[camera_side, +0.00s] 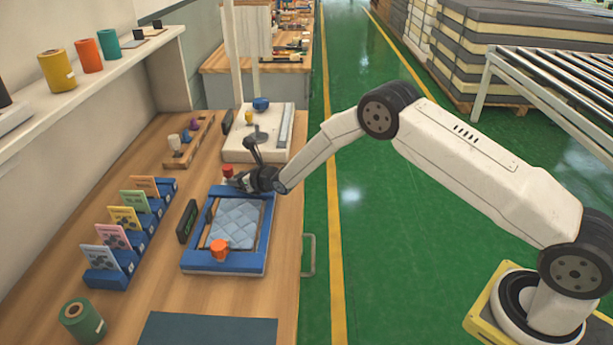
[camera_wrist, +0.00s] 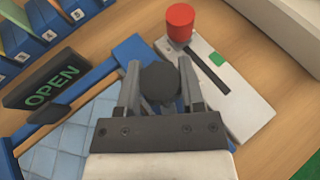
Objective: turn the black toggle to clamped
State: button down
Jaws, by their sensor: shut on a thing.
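The black toggle shows as a round black knob (camera_wrist: 160,82) in the wrist view. My gripper (camera_wrist: 159,88) is shut on it, with one finger on each side. The lower part of the toggle is hidden by my gripper. In the side view my gripper (camera_side: 243,181) is at the far end of the blue frame (camera_side: 188,262), and the toggle cannot be made out there. A quilted light-blue pad (camera_side: 236,222) lies inside the frame. A dark display (camera_wrist: 52,86) beside the frame reads OPEN in green.
A red knob (camera_wrist: 180,20) stands on a white slotted block (camera_wrist: 238,98) with a green mark, close beyond my gripper. An orange cup-like piece (camera_side: 219,250) sits at the near end of the frame. A blue card rack (camera_side: 110,279) stands left. A white device (camera_side: 240,150) stands behind.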

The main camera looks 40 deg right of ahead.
jog(key=shift+c, duration=2.2)
grip_release()
jog(key=shift+w+r, duration=0.15)
jog(key=shift+r, duration=0.05)
jog(key=shift+o, duration=1.1)
jog(key=shift+f, duration=0.1)
jog(key=shift+s, duration=0.25)
jog(key=shift+v, duration=1.8)
notch_tip(320, 180, up, 8)
jog(key=shift+s+f, duration=0.25)
jog(key=shift+s, duration=0.2)
jog(key=shift+d, duration=0.1)
